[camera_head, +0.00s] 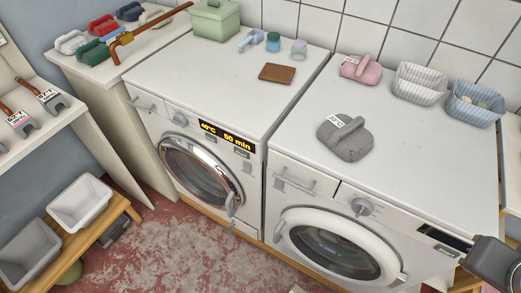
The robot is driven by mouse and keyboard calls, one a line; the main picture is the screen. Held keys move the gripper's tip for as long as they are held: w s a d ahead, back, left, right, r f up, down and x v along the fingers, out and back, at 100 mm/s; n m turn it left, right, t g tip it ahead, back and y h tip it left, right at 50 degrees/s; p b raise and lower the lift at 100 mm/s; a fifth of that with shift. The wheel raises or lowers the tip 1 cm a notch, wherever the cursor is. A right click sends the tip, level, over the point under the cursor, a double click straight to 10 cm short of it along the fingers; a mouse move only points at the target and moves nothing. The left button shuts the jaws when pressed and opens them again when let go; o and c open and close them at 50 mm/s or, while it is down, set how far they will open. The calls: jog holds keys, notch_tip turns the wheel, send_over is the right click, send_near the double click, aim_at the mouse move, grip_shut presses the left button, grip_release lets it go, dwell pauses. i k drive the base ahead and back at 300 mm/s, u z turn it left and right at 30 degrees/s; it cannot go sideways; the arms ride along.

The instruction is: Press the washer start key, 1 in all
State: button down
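Two white front-loading machines stand side by side. The left one (150,108) has a chrome-ringed door (200,172), a dial (180,119) and a lit display (226,137) reading "40°C 60 min". Small keys (241,153) sit under that display; their labels are too small to read. The right machine (385,215) has a white-ringed door (335,245), a dial (362,207) and a dark display (445,238) with a small key (447,251) below. My gripper (495,262), dark grey, is at the lower right edge, in front of the right machine's panel; its fingers are not clear.
A grey tagged bundle (346,137), a pink one (361,69) and two striped baskets (420,83) lie on the right top. A green box (215,19) and brown pad (277,73) are on the left top. Bins (79,203) stand on a low bench at left.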

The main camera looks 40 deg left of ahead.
aim_at(242, 153)
jog(key=z, duration=0.15)
jog(key=k, duration=1.3)
jog(key=u, duration=2.15)
jog(key=i, duration=0.55)
jog(key=u, duration=0.05)
